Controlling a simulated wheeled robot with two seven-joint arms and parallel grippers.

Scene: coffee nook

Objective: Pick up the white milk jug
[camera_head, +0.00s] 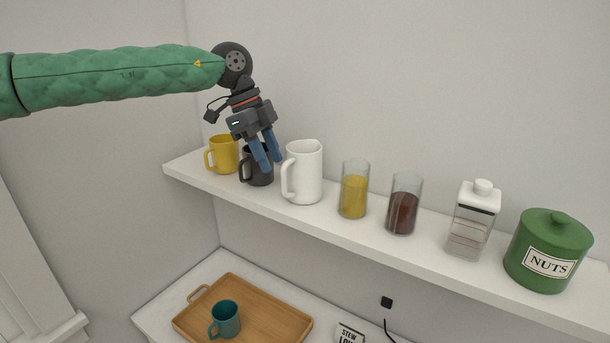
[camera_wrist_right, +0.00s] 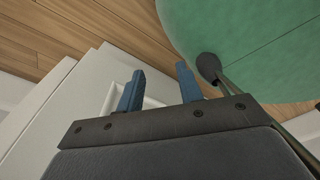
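The white milk jug (camera_head: 304,172) stands upright on the wall shelf, its handle toward the left. My left gripper (camera_head: 268,167) comes down from above left, just left of the jug and in front of the black mug (camera_head: 259,175). Its two blue fingers show a small gap and hold nothing that I can see; whether they touch the black mug I cannot tell. My right gripper (camera_wrist_right: 160,88) shows in the right wrist view with its blue fingers apart and nothing between them. The jug does not show in that view.
On the shelf (camera_head: 330,216), a yellow mug (camera_head: 222,155) stands left; glasses of yellow (camera_head: 353,198) and dark red (camera_head: 402,212) contents, a clear white-lidded container (camera_head: 470,228) and a green NUTS jar (camera_head: 546,255) stand right. Below, a wooden tray (camera_head: 262,303) holds a teal mug (camera_head: 226,319).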

